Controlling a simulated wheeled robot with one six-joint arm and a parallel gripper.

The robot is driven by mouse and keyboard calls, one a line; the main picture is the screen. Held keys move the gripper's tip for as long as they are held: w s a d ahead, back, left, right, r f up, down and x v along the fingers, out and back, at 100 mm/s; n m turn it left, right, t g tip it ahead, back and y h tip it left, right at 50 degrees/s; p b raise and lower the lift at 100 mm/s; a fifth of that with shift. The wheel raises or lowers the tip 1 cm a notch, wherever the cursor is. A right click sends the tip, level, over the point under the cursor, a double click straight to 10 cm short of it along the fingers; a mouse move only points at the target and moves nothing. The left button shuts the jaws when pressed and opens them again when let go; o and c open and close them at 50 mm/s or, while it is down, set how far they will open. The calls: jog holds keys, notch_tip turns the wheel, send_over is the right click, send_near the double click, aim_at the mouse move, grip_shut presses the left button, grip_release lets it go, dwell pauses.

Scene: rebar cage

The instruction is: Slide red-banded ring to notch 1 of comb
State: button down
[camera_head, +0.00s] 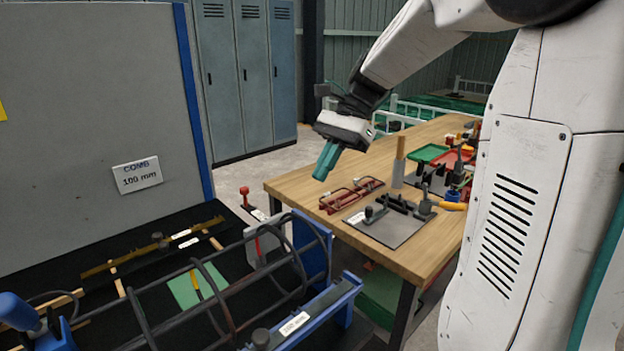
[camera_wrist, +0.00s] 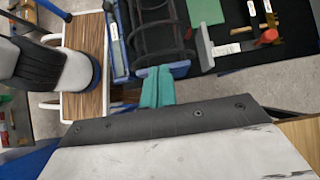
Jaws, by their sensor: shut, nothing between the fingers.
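The rebar cage (camera_head: 232,327) lies across blue end stands, with several dark rings around its long bars. One ring (camera_head: 222,301) looks brownish; I cannot make out a red band on any ring. A long brass-coloured bar (camera_head: 140,255), which looks like the comb, lies on the black surface behind the cage; its notches are too small to tell apart. My gripper (camera_head: 325,163) has teal fingers, shut and empty, in the air above and right of the cage's far end. In the wrist view the fingers (camera_wrist: 157,88) overlap the blue end stand (camera_wrist: 181,70), with the cage (camera_wrist: 155,30) beyond.
A grey panel (camera_head: 80,110) with a "COMB 100 mm" sign (camera_head: 137,174) stands behind. A green sheet (camera_head: 196,284) lies beneath the cage. A wooden table (camera_head: 290,187) at right carries red frames (camera_head: 350,194), a grey fixture plate (camera_head: 388,228) and trays. Lockers (camera_head: 240,80) stand at the back.

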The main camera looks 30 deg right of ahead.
jog(key=a+r+x, duration=0.1)
jog(key=x, duration=1)
jog(key=shift+s+a+r, duration=0.15)
jog(key=shift+s+a, duration=0.1)
jog(key=shift+a, duration=0.25)
jog(key=shift+a, duration=0.1)
